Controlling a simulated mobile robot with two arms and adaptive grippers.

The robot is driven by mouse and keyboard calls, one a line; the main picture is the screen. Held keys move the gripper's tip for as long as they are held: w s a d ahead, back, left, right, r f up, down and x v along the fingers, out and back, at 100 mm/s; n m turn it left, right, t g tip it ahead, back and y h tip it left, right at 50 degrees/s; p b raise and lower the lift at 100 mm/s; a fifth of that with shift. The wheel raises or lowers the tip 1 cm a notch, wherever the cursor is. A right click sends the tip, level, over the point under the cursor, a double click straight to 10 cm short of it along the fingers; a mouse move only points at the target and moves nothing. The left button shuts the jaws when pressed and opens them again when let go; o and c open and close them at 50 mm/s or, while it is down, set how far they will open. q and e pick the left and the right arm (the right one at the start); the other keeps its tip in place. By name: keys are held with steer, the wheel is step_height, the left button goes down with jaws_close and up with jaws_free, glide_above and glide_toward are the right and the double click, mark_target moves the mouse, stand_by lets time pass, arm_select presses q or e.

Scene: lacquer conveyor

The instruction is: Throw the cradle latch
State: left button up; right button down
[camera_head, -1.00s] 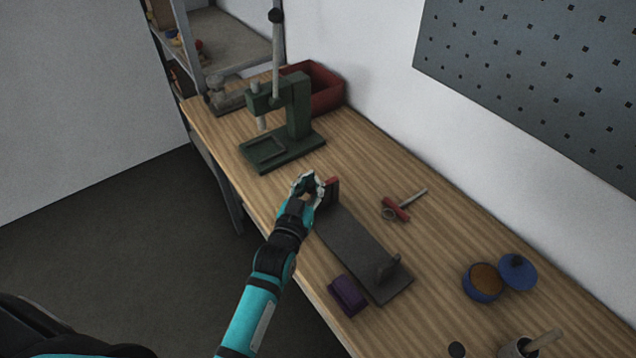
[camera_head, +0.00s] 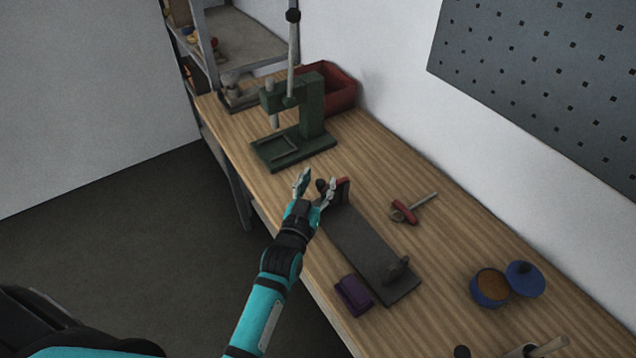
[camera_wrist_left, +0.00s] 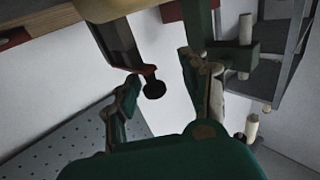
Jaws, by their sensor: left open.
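The cradle (camera_head: 362,245) is a long dark grey plate on the wooden bench, with an upright at each end. The far upright carries the latch, with a red top (camera_head: 343,183) and a dark round knob (camera_head: 321,185). My left gripper (camera_head: 315,182) is open at this far end, its fingers spread on either side of the knob. In the left wrist view the knob (camera_wrist_left: 154,89) hangs from the latch arm between the open fingers, with gaps on both sides. I cannot tell whether the latch is thrown. My right gripper is not in view.
A green press (camera_head: 300,135) stands just beyond the cradle, with a red bin (camera_head: 335,90) behind. A purple block (camera_head: 353,295) lies beside the near end. A red-handled tool (camera_head: 405,212) and a blue pot (camera_head: 490,288) are to the right.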

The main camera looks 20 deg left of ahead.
arm_select(q)
steer(key=shift+w+d, duration=0.1)
steer(key=shift+d, duration=0.1)
steer(key=shift+s, duration=0.2)
steer(key=s, duration=1.1)
steer(key=shift+s+d, duration=0.15)
steer(key=shift+s, duration=0.15)
